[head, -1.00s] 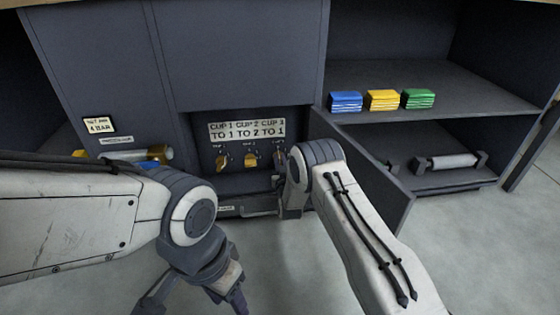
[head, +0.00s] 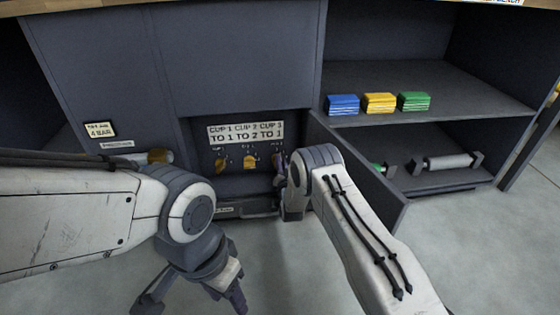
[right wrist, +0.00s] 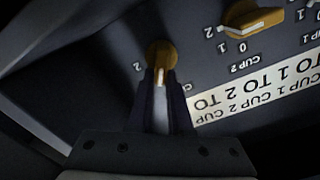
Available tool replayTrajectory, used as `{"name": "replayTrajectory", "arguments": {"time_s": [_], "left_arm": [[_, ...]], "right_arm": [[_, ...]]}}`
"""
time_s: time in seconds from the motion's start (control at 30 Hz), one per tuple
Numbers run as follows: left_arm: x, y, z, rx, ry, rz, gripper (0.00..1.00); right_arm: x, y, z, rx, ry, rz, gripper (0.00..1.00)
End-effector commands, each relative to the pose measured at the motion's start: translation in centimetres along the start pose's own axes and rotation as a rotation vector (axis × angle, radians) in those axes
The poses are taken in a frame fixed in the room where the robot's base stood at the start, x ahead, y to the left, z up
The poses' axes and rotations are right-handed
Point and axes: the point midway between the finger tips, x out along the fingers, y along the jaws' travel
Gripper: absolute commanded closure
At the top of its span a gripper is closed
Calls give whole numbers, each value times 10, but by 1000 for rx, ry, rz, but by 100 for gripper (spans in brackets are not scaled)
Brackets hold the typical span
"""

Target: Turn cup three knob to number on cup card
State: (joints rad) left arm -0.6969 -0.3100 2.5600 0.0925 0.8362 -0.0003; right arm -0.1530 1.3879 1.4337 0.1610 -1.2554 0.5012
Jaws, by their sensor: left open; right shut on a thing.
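The cup card (head: 245,132) reads "CUP 1 TO 1", "CUP 2 TO 2", "CUP 3 TO 1" and sits above the knobs; it shows upside down in the right wrist view (right wrist: 265,92). The cup three knob (right wrist: 162,53) is yellow, with my right gripper (right wrist: 163,80) shut on it. A "2" shows left of it there; its other numbers and its exact setting are hidden or unclear. In the head view my right arm mostly hides this knob. The cup two knob (right wrist: 254,17) and cup one knob (head: 220,164) are free. My left gripper (head: 192,296) is open and empty, low over the floor.
An open grey door (head: 365,172) stands just right of my right arm. Blue (head: 342,104), yellow (head: 379,103) and green (head: 414,101) packs lie on the shelf. A grey roller (head: 447,162) lies below. A "4 BAR" card (head: 100,129) is at the left.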

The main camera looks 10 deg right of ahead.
Motion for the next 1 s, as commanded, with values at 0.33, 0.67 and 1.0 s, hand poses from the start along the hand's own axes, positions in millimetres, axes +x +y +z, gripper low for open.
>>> {"name": "replayTrajectory", "arguments": {"time_s": [0.33, 0.67, 1.0], "left_arm": [[-6, 0, 0, 0, 0, 0, 50], [-7, 0, 0, 0, 0, 0, 50], [-7, 0, 0, 0, 0, 0, 50]], "right_arm": [[-1, 4, 1, 183, -2, 1, 100], [-1, 5, 2, 234, -3, 2, 100], [-1, 5, 2, 234, -3, 2, 71]]}}
